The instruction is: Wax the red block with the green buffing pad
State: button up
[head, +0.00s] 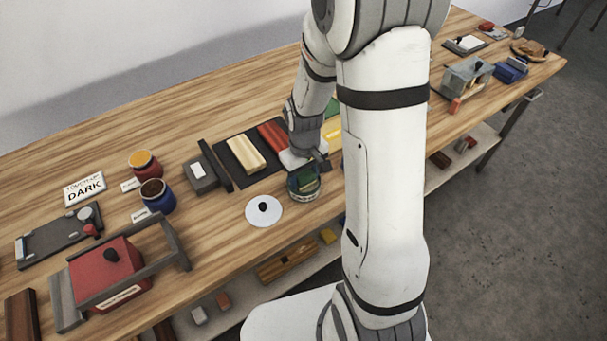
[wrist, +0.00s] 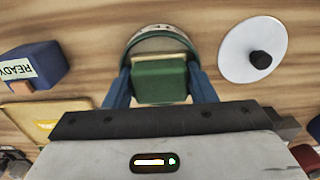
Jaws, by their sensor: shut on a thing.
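My gripper (wrist: 160,88) is shut on the green buffing pad (wrist: 162,82), held between its two blue fingers. The pad is over the mouth of a round open tin (wrist: 140,42) with a teal rim, in the wrist view. Whether the pad touches what is inside the tin, I cannot tell. In the head view the tin (head: 303,190) stands below my gripper, near the table's front edge. The red block (head: 271,135) lies on a dark mat behind my gripper, partly hidden by it.
A white lid with a black knob (head: 264,211) lies left of the tin. A cream block (head: 243,150) sits on the mat (head: 232,161). Two open jars (head: 145,163) and a red clamp-like box (head: 107,271) stand farther left. My arm hides part of the table.

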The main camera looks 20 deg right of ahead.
aim_at(304, 174)
jog(key=shift+r+p, duration=2.3)
jog(key=shift+r, duration=1.2)
jog(key=shift+f, duration=0.1)
